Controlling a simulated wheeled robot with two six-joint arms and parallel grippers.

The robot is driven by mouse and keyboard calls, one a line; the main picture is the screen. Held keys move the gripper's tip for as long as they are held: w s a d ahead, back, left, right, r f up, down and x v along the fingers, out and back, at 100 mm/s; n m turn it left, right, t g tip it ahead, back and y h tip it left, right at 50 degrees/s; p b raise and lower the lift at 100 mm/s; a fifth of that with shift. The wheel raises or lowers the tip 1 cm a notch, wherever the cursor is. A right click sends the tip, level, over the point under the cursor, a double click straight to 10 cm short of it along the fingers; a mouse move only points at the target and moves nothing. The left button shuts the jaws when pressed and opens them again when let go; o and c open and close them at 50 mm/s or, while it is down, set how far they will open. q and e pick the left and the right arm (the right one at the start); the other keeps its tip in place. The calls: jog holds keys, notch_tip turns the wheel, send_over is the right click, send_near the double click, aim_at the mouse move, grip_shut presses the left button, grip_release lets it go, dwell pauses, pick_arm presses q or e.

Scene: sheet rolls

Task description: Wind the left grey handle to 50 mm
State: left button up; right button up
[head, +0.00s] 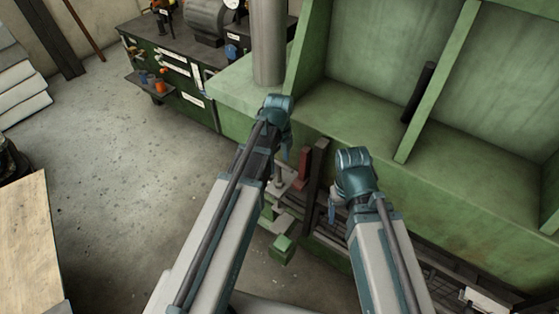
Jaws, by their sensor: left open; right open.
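No grey handle and no millimetre scale can be made out for sure in the head view. The large green machine (345,110) stands in front of me, with a thick grey column (268,45) at its left end. My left gripper (283,130) is over the front edge of the machine, just below the column, pointing down. My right gripper (338,192) is to its right and lower, in front of the machine's front face, also pointing down. Both are open with nothing seen in them; their fingertips are mostly hidden by the wrists.
A red block (304,168) and a green block (282,248) sit low at the machine's front, between and below my arms. A black rod (418,92) leans by a green upright. A dark workbench (180,65) stands behind left. The concrete floor (110,150) at left is clear.

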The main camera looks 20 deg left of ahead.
pick_arm(q)
notch_tip(320, 180, up, 10)
jog(key=p, duration=1)
dwell(0.3)
jog(key=s+d+f+n+b, duration=0.4)
jog(key=s+n, duration=0.3)
jog(key=n, duration=0.2)
jog(key=s+d+f+n+y+b, duration=0.1)
jog(key=s+d+f+n+b, duration=0.3)
jog(key=n, duration=0.6)
jog(key=shift+s+d, duration=1.25)
jog(key=shift+s, duration=0.4)
